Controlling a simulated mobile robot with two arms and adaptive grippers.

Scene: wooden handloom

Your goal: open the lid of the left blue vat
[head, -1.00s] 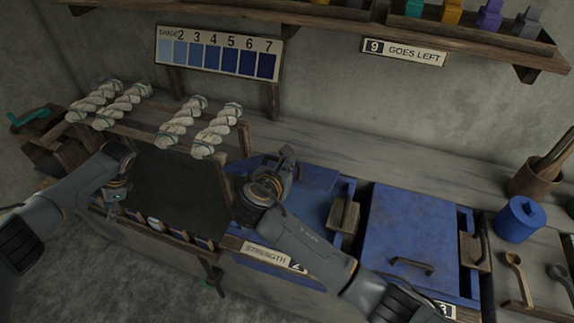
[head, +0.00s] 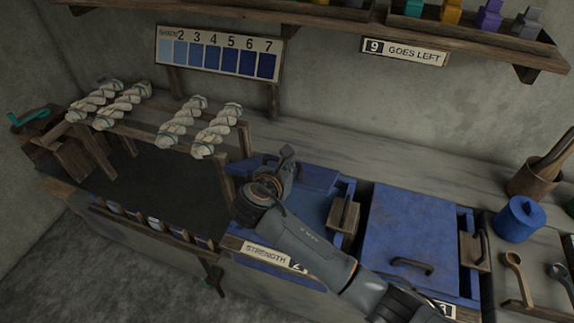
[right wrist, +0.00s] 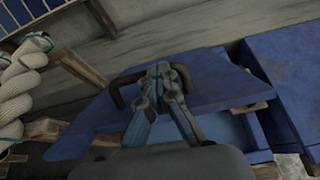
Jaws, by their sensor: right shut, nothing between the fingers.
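The left blue vat (head: 308,214) stands in the bench at the centre, behind the STRENGTH label. Its blue lid (head: 318,177) lies toward the wall side. In the right wrist view the lid (right wrist: 205,85) ends short of the near side, and a blue recess (right wrist: 228,128) shows below its edge. My right gripper (head: 287,157) is over the lid, seen from behind. In the right wrist view its fingers (right wrist: 163,70) are shut and empty, close to the dark lid handle (right wrist: 120,92); I cannot tell whether they touch it. My left gripper is out of view.
A second blue vat, lid closed (head: 412,235), stands to the right, with a wooden block (head: 344,213) between. White skeins (head: 180,125) hang on a rack to the left. A blue pot (head: 520,219) and spoons are at far right.

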